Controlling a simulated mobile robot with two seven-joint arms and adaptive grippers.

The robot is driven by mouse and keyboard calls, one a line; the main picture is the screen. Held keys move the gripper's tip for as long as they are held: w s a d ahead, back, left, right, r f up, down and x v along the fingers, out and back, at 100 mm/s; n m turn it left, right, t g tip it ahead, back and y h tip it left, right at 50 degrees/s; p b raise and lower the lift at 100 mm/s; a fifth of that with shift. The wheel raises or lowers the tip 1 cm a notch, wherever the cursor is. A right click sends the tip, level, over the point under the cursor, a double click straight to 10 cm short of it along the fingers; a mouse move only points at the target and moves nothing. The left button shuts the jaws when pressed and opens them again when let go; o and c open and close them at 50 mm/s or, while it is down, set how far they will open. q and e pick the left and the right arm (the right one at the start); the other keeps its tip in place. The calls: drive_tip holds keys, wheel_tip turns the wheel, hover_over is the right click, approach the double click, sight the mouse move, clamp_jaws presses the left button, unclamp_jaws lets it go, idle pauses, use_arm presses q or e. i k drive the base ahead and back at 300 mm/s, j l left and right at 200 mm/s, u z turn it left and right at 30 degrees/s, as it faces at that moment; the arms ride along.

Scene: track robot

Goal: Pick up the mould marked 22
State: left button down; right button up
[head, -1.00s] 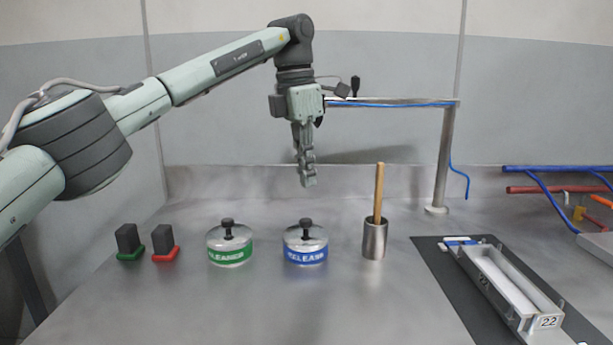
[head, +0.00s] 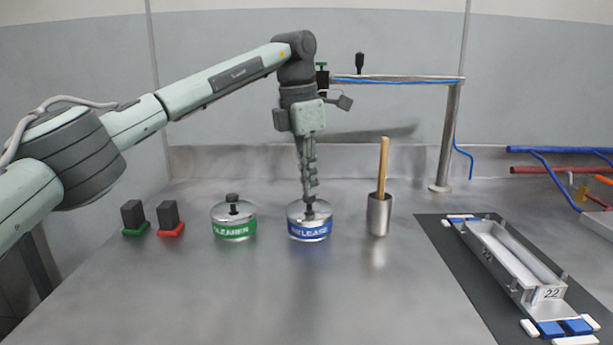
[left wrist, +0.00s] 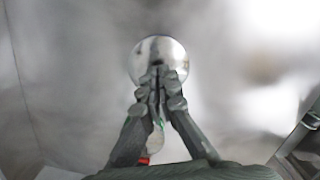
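The mould marked 22 (head: 551,293) is a long grey metal trough on a dark mat (head: 470,293) at the right of the bench in the head view. It lies well to the right of my left gripper (head: 311,193). That gripper points straight down just above the knob of the tin with the blue RELEASE band (head: 308,231). In the left wrist view the fingers (left wrist: 160,78) look close together in front of the tin's round lid (left wrist: 158,52). I see nothing clearly held; contact with the knob is unclear. My right gripper is not in view.
A green-banded CLEANER tin (head: 234,228) and a metal cup (head: 379,215) with a wooden handle flank the RELEASE tin. Two dark blocks on green (head: 134,230) and red (head: 170,230) bases stand left. A metal post (head: 446,140) rises behind. The front bench is clear.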

sight(539, 292)
drive_tip(key=k+j, duration=0.3)
drive_tip(key=k, duration=0.15)
drive_tip(key=k+j, duration=0.3)
drive_tip(key=k, duration=0.15)
drive_tip(key=k+j, duration=0.25)
drive_tip(key=k, duration=0.2)
